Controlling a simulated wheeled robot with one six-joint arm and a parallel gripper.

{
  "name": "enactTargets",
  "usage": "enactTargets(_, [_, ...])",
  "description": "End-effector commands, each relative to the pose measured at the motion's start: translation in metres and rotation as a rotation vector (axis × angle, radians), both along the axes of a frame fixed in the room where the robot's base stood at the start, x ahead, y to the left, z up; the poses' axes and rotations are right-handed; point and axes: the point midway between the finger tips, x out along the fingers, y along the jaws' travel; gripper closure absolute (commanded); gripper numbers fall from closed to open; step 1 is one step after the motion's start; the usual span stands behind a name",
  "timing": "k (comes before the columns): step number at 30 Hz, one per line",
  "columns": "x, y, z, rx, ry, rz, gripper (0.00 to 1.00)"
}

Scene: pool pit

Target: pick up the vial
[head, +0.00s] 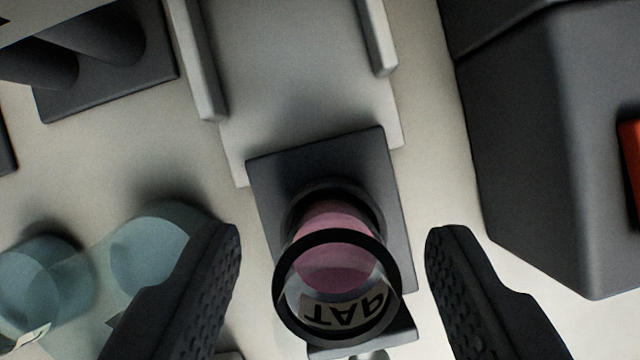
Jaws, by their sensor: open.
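The vial (338,285) is a clear round vessel with a dark rim, pink contents and a label whose letters appear upside down. It stands in a dark square holder (275,190) at the lower middle of the head view. My gripper (335,250) is open, with one dark ridged finger on each side of the vial. There is a visible gap between each finger and the vial. Nothing is held. The lower part of the vial is hidden by its own rim and the holder.
Two bluish clear vessels (40,290) stand at the lower left, partly behind the left finger. A large dark box (540,130) with an orange part (631,165) fills the right side. A grey channel with raised sides (295,80) lies above the holder. A dark block (110,90) sits at upper left.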

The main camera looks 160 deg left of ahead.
Motion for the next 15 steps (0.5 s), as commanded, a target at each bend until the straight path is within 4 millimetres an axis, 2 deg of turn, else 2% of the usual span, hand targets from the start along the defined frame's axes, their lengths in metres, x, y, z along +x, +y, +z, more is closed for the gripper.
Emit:
enactTargets(3, [0.0043,-0.0008,-0.0112,0.001,0.001,-0.001,0.46])
enactTargets(10, [0.0052,-0.0011,-0.0126,-0.001,-0.001,-0.001,0.46])
enactTargets(11, [0.0052,-0.0011,-0.0126,-0.001,-0.001,-0.001,0.50])
enactTargets(15, [0.0051,-0.0011,-0.0126,-0.001,-0.001,-0.001,0.78])
